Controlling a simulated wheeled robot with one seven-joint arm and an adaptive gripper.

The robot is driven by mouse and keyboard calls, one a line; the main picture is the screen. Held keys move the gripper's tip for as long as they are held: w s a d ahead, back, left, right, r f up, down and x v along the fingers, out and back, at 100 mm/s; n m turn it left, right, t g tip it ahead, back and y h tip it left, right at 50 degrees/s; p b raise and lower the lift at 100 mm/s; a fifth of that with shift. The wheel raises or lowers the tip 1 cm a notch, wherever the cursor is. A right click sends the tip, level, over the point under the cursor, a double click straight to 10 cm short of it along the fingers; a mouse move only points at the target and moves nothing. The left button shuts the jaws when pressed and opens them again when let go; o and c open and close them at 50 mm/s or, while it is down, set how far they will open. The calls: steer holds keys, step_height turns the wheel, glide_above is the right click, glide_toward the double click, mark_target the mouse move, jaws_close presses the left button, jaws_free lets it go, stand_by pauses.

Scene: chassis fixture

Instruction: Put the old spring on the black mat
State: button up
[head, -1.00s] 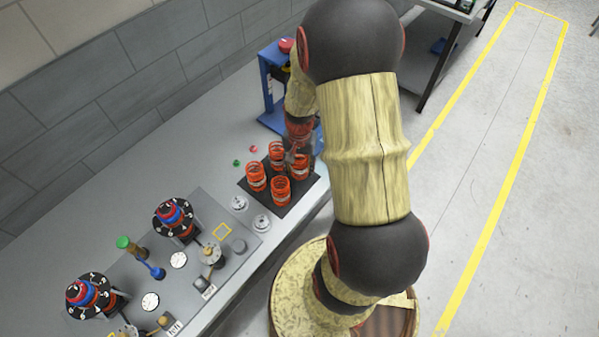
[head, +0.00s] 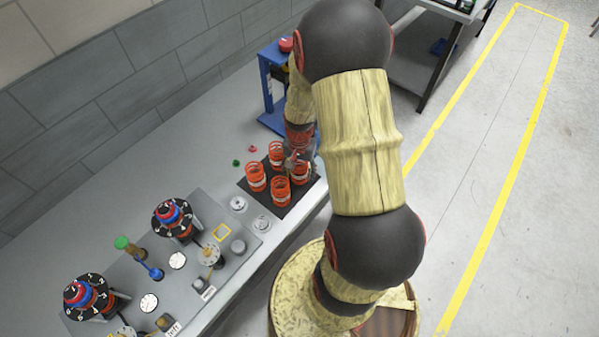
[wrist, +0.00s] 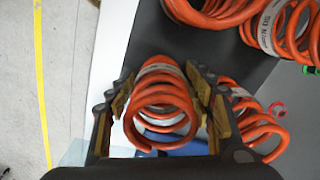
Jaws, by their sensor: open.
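Several orange coil springs stand on the black mat (head: 283,213) in the head view. One orange spring (wrist: 160,105) with a pale band is between the fingers of my open gripper (wrist: 165,110) in the wrist view. The fingers flank it closely on both sides; I cannot tell whether they touch it. In the head view my gripper (head: 291,160) is low over the mat's right side, partly hiding the springs there. Other banded springs (wrist: 285,28) are beside it in the wrist view. I cannot read which is the old one. The mat (wrist: 165,38) also shows there.
A blue press (head: 268,85) stands behind the mat, close to my arm. Small green (head: 236,163) and red (head: 252,149) pieces lie left of the mat. A grey fixture plate (head: 208,262) with dials and parts lies nearer. The bench's front edge is close by.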

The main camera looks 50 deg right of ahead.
steer(key=shift+r, duration=0.1)
step_height(320, 180, up, 12)
steer(key=p, duration=0.2)
steer(key=w+a+r+n+t, duration=0.15)
steer(key=a+r+n, duration=0.35)
steer(key=a+r, duration=0.7)
steer(key=s+a+r+n+t, duration=0.4)
steer(key=s+a+r+n, duration=0.3)
steer(key=r, duration=0.5)
steer(key=s+a, duration=0.2)
steer(key=a, duration=0.1)
steer(key=shift+a+n, duration=0.3)
steer(key=shift+a, duration=0.1)
steer(key=shift+r, duration=0.1)
step_height(320, 180, down, 7)
steer(key=b, duration=0.7)
